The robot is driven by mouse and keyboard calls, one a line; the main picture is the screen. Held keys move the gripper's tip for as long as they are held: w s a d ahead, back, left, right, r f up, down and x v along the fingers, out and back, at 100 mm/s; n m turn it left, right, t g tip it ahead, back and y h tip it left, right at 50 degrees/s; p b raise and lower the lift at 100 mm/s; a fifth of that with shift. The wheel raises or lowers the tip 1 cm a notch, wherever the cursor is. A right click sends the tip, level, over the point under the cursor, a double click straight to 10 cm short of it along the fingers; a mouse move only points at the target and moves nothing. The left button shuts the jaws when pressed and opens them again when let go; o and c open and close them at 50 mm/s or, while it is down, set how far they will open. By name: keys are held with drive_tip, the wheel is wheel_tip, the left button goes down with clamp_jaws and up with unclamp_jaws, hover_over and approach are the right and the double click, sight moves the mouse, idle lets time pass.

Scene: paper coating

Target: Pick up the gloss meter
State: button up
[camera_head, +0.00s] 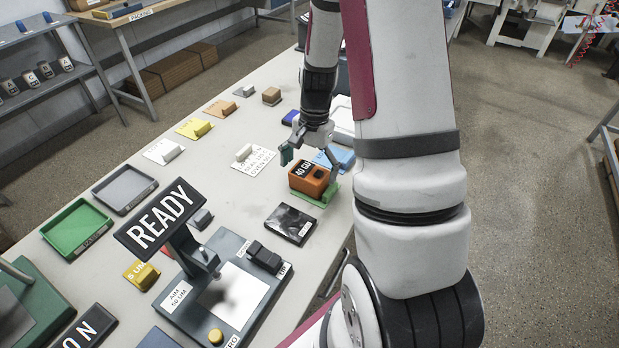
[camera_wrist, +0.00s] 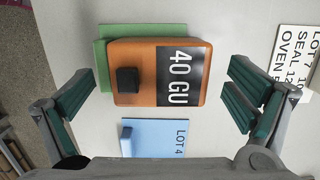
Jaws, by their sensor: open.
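The gloss meter (camera_head: 309,180) is an orange block with a black face reading "40 GU". It rests on a green card (camera_head: 328,194) near the table's right edge. In the wrist view the gloss meter (camera_wrist: 158,72) lies ahead between the finger lines, with a dark knob on it and the green card (camera_wrist: 101,60) showing past its left side. My gripper (camera_head: 310,160) is open, just above and behind the gloss meter in the head view. In the wrist view my gripper (camera_wrist: 158,105) has its teal-padded fingers wide apart, with nothing between the pads clearly held.
A black panel (camera_head: 290,224) and the "READY" stand (camera_head: 160,222) are nearer. A white lot card (camera_head: 252,160) lies left. Bare table lies between the cards.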

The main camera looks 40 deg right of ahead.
drive_tip(key=shift+f, duration=0.4)
drive_tip(key=shift+c, duration=0.5)
drive_tip(key=c, duration=1.5)
drive_tip(key=shift+r, duration=0.15)
drive_tip(key=shift+c, duration=0.2)
